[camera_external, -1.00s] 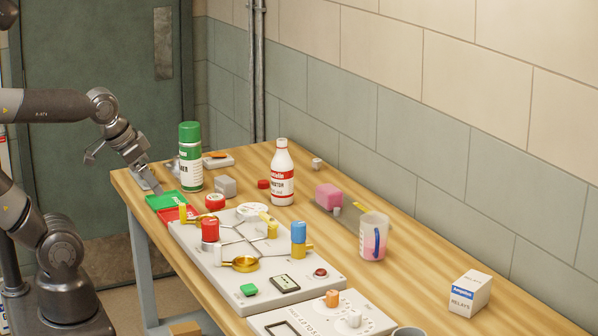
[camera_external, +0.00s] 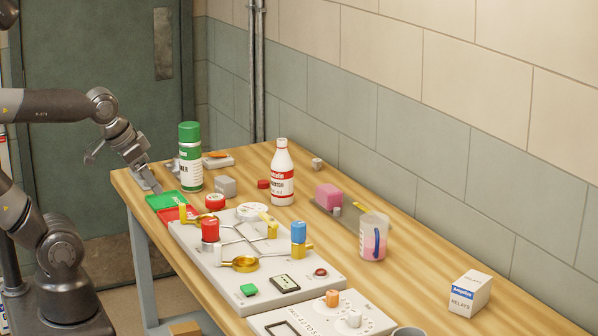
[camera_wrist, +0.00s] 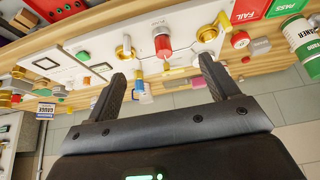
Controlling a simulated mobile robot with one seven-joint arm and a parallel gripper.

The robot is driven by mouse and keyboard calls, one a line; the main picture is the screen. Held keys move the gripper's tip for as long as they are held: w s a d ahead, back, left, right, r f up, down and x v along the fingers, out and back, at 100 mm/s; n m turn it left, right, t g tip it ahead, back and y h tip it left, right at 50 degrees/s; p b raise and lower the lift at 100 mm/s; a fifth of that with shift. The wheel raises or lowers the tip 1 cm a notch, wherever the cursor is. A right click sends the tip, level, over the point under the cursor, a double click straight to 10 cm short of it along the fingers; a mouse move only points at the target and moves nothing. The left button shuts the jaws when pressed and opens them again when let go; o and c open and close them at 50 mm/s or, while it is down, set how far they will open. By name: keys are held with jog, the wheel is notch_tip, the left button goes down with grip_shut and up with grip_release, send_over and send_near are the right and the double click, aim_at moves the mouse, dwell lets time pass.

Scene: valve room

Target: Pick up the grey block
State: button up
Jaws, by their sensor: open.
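A grey block (camera_external: 225,187) with rounded edges sits on the wooden table, right of the green-and-white spray can (camera_external: 190,158) and behind a red round lid (camera_external: 215,201). Two smaller greyish cubes, one near the wall (camera_external: 317,164) and one by the pink block (camera_external: 337,211), also show. My gripper (camera_external: 152,186) is at the table's left end, over the green card, apart from and left of the grey block. In the wrist view my gripper (camera_wrist: 160,68) is open, with nothing between its fingers.
A white panel (camera_external: 205,258) with valves and knobs fills the table's front. Green (camera_external: 165,200) and red (camera_external: 186,213) cards lie near my gripper. A white bottle (camera_external: 282,172) stands right of the grey block. The right part of the table has free room.

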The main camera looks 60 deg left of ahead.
jog(key=shift+w, duration=0.1)
jog(key=w+a+r+g, duration=0.1)
jog(key=w+a+r, duration=0.15)
jog(key=w, duration=0.35)
jog(key=w+a+r+g, duration=0.1)
jog(key=w+a+r, duration=0.15)
jog(key=w, duration=0.25)
jog(key=n+g, duration=0.2)
jog(key=g, duration=0.2)
send_over(227, 178)
jog(key=f, duration=1.4)
jog(key=shift+s+d+f, duration=0.15)
jog(key=shift+s+f, duration=0.05)
jog(key=shift+f, duration=0.05)
notch_tip(227, 178, down, 10)
jog(key=shift+w+f, duration=0.15)
jog(key=shift+f, duration=0.05)
jog(key=c, duration=1.1)
